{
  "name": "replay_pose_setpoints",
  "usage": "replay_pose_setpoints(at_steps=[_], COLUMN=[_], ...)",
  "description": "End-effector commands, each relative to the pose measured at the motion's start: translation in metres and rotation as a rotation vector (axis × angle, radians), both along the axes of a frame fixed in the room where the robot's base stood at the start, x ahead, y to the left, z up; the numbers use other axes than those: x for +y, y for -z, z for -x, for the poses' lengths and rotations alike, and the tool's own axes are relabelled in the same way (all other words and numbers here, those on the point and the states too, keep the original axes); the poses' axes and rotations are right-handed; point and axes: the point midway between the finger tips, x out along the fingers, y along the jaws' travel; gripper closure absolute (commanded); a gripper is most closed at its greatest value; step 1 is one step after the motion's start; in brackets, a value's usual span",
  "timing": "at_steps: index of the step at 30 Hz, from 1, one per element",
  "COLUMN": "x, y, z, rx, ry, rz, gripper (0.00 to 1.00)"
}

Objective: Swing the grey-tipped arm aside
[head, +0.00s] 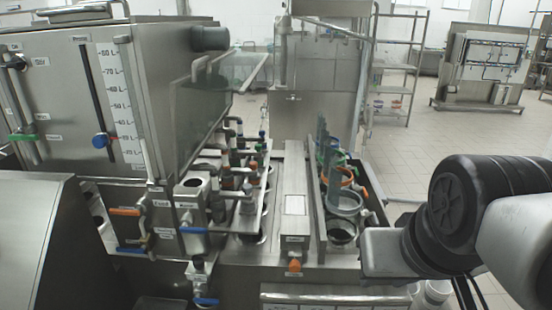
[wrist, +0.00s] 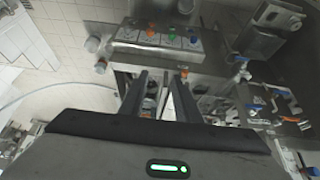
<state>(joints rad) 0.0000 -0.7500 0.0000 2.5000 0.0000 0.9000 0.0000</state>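I cannot single out a grey-tipped arm with certainty. In the head view, a row of small dark-and-steel fittings (head: 232,150) with coloured tips stands along the filler's middle, and any grey tip among them is too small to tell. My gripper (wrist: 161,84) shows in the wrist view as two dark parallel fingers. They are apart, with nothing seen held between them. Machine parts lie beyond the fingers, and an orange knob (wrist: 184,73) shows near the right fingertip. In the head view my arm is at the right; the fingers cannot be made out there.
A steel tank (head: 60,110) with valves stands at the left. Coloured rings (head: 345,202) line the machine's right side. An orange knob (head: 294,266) sits at its front. A control panel (wrist: 155,40) shows in the wrist view. Tiled floor (head: 420,150) behind is clear.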

Motion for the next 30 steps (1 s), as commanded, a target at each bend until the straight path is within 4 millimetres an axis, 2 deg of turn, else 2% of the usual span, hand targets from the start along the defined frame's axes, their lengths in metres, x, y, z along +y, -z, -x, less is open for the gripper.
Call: replay_pose_setpoints(at_steps=[5, 7, 8, 11, 14, 17, 18, 20, 21, 24, 27, 30], x=[0.0, 0.0, 0.001, 0.006, 0.02, 0.051, 0.069, 0.099, 0.121, 0.178, 0.227, 0.26], y=[0.0, 0.0, 0.0, -0.002, -0.008, -0.014, -0.015, -0.015, -0.015, -0.01, -0.006, -0.004], z=[0.0, -0.001, -0.003, -0.021, -0.061, -0.12, -0.145, -0.181, -0.202, -0.244, -0.27, -0.283], rx=[0.0, 0.0, -0.001, -0.006, -0.02, -0.054, -0.073, -0.107, -0.131, -0.19, -0.241, -0.277], ry=[0.0, 0.0, -0.001, -0.006, -0.009, -0.009, -0.009, -0.006, -0.005, -0.005, -0.006, -0.007], rz=[0.0, 0.0, 0.0, 0.004, 0.013, 0.024, 0.028, 0.031, 0.031, 0.028, 0.017, 0.007], gripper=[0.71, 0.6, 0.58, 0.58, 0.58, 0.58, 0.58, 0.58, 0.58, 0.58, 0.58, 0.58])
